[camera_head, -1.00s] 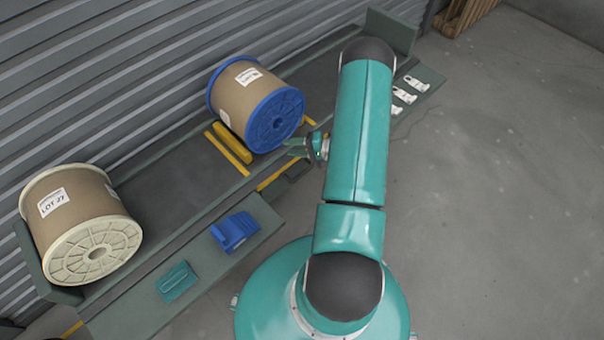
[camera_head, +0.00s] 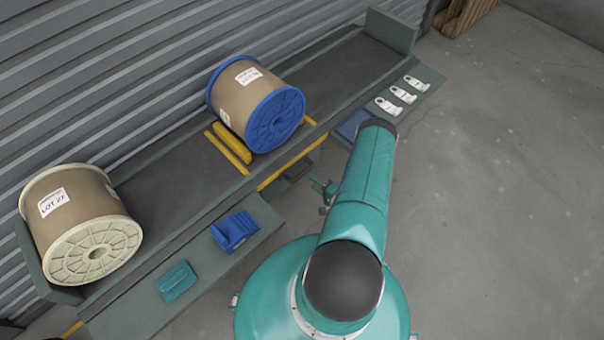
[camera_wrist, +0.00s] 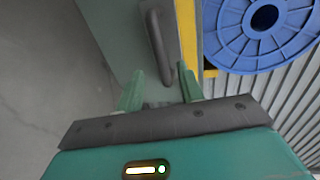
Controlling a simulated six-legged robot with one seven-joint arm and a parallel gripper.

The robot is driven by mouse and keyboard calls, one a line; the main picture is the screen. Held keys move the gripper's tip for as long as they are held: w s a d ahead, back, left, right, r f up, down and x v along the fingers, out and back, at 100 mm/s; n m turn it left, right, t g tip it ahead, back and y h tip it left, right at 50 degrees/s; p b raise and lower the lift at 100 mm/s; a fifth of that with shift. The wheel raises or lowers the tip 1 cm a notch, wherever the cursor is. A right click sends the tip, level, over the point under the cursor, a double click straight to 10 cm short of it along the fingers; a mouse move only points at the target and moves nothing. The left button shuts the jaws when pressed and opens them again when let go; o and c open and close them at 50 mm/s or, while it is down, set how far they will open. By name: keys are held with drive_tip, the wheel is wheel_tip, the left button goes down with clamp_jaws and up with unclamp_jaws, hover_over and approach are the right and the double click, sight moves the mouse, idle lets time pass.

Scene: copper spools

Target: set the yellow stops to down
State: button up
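The yellow stops (camera_head: 236,146) are a thick yellow piece and a flat yellow strip at the left of the blue-flanged spool (camera_head: 272,118). More yellow (camera_head: 309,120) shows at its right, mostly hidden by the spool. A dark handle (camera_head: 300,169) sits at the rack's front edge beside a yellow strip (camera_head: 277,176). My gripper (camera_head: 322,187) is right of and below that handle, clear of the spool. In the wrist view my gripper (camera_wrist: 160,70) has its fingers apart and empty. The handle (camera_wrist: 156,38) lies ahead, its near end close to the right finger; contact cannot be told.
A cream-flanged spool (camera_head: 82,222) stands at the rack's left end. A blue block (camera_head: 234,231) and a teal piece (camera_head: 176,281) lie on the front shelf. Several white tags (camera_head: 402,94) lie on the right shelf near a blue panel (camera_head: 353,124). Open floor is at right.

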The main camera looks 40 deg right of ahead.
sight(302, 173)
drive_tip(key=x, duration=0.8)
drive_tip(key=shift+w, duration=0.15)
clamp_jaws()
